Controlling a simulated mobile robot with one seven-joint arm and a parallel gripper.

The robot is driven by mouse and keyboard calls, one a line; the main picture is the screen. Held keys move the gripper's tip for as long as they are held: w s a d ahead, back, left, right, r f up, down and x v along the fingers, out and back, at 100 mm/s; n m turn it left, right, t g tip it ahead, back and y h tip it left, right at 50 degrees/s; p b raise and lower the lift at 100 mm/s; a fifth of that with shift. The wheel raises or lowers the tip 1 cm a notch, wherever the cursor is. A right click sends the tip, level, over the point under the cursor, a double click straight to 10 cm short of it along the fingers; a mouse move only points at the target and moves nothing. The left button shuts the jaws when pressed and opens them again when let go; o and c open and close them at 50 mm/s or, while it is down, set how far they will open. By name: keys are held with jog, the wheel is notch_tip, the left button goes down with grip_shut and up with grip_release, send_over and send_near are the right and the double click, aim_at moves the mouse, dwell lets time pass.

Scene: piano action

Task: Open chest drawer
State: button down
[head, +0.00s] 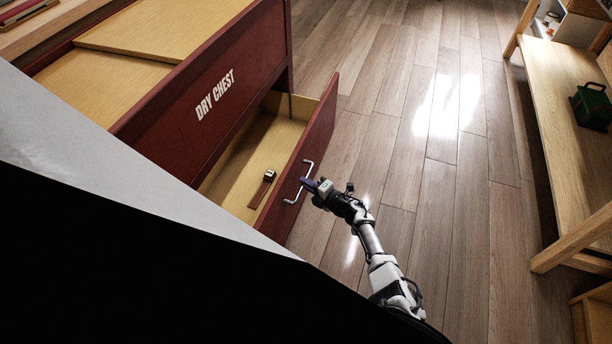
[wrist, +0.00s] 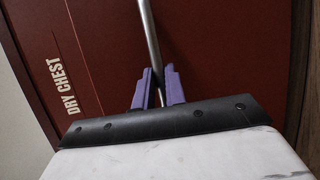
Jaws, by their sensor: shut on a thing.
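The dark red chest (head: 190,110) is marked "DRY CHEST" and stands at the left in the head view. Its drawer (head: 308,150) is pulled partway out, with its pale wooden inside showing. A small dark object with a brown strip (head: 264,185) lies in the drawer. The silver bar handle (head: 291,201) is on the drawer's red front. My gripper (head: 306,183) is at the handle, its purple fingers shut on the bar. In the wrist view the fingers (wrist: 159,92) close around the handle bar (wrist: 149,38), with the red front behind.
The wooden floor (head: 400,130) to the right of the drawer is clear. A wooden bench (head: 550,100) stands at the right with a green object (head: 592,106) on it.

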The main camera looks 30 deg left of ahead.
jog(key=c, duration=1.5)
grip_release()
jog(key=shift+o, duration=0.2)
jog(key=shift+d, duration=0.1)
jog(key=p+v, duration=0.5)
jog(key=v, duration=0.8)
jog(key=shift+d, duration=0.3)
jog(key=shift+s, duration=0.15)
